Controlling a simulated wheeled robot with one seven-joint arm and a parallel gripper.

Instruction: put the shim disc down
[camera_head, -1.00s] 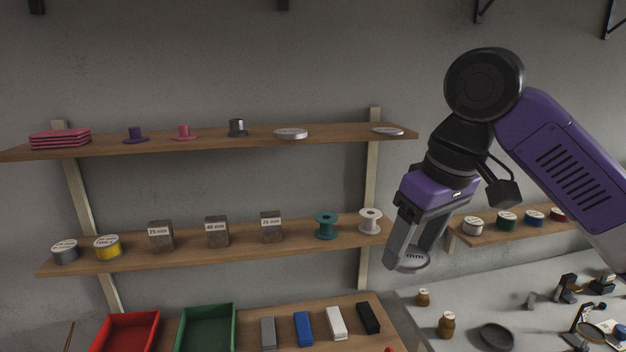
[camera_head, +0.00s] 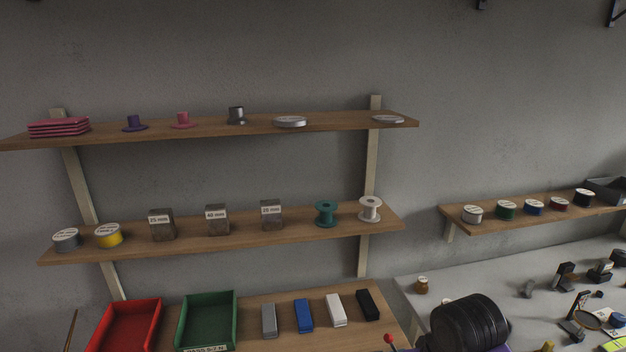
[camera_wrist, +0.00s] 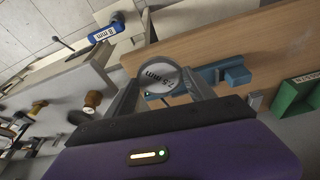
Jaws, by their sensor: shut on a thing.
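The shim disc (camera_wrist: 158,72) is a round grey disc with a printed mm label, its face toward the wrist camera. My gripper (camera_wrist: 160,88) is shut on it, with one finger at each side of its rim. In the wrist view the disc appears in front of a wooden surface, and I cannot tell its height above it. Two flat silver discs, one left (camera_head: 290,121) and one right (camera_head: 388,119), lie on the top shelf.
The top shelf (camera_head: 340,124) also holds pink plates and small flanged parts. The middle shelf (camera_head: 300,232) holds tins, blocks and spools. Below are a red tray (camera_head: 103,342), a green tray (camera_head: 235,315) and several bars. The grey bench at right holds jars and tools.

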